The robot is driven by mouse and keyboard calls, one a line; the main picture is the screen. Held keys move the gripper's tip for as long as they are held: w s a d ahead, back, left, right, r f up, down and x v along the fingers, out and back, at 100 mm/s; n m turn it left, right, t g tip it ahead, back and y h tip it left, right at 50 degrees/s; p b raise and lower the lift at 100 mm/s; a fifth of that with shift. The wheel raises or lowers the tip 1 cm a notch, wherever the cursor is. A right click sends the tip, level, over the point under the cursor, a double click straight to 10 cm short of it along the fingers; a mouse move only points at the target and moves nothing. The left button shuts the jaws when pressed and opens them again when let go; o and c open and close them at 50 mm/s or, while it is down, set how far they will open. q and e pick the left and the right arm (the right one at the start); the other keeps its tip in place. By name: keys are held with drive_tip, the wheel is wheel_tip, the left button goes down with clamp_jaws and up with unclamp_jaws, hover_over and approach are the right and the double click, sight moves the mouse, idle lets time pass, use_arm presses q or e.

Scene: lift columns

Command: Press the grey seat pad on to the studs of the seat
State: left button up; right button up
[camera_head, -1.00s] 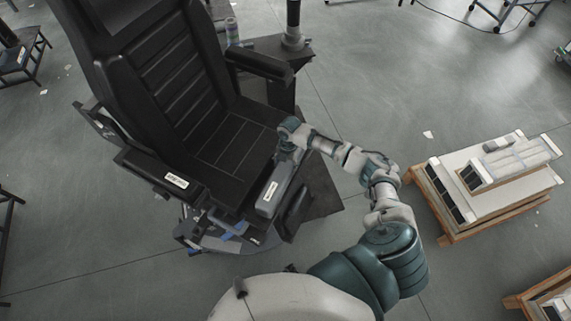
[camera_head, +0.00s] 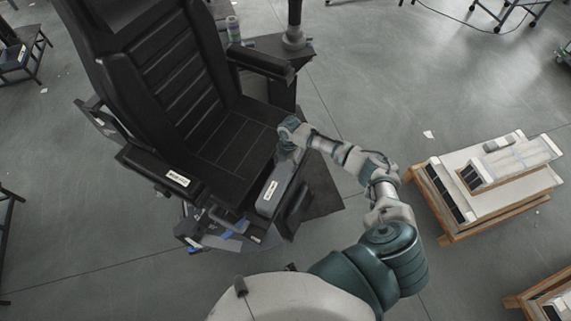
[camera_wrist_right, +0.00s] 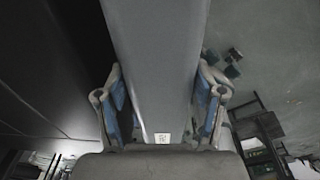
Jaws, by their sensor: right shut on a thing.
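The grey seat pad (camera_head: 277,186) is a long, narrow piece with a white label. It lies along the near right side of the black seat (camera_head: 226,150). My right gripper (camera_head: 288,151) holds its far end. In the right wrist view, the pad (camera_wrist_right: 155,60) runs between the two blue-lined fingers of the gripper (camera_wrist_right: 162,105), which are shut on its sides. I cannot tell whether the pad touches the seat. The studs are not visible. My left gripper is out of view.
Black armrests stand on the seat's left (camera_head: 160,172) and far right (camera_head: 262,63). A dark base plate (camera_head: 322,190) lies right of the pad. A wooden-framed stand with white panels (camera_head: 490,185) stands at the right. Open floor lies between.

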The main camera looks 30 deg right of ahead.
drive_tip(key=shift+s+d+f, duration=0.1)
drive_tip(key=shift+f, duration=0.05)
drive_tip(key=o, duration=1.8)
drive_tip(key=shift+o, duration=0.4)
drive_tip(key=shift+r, duration=0.2)
drive_tip(key=shift+r+p, duration=3.4)
drive_tip(key=shift+c, duration=0.3)
clamp_jaws()
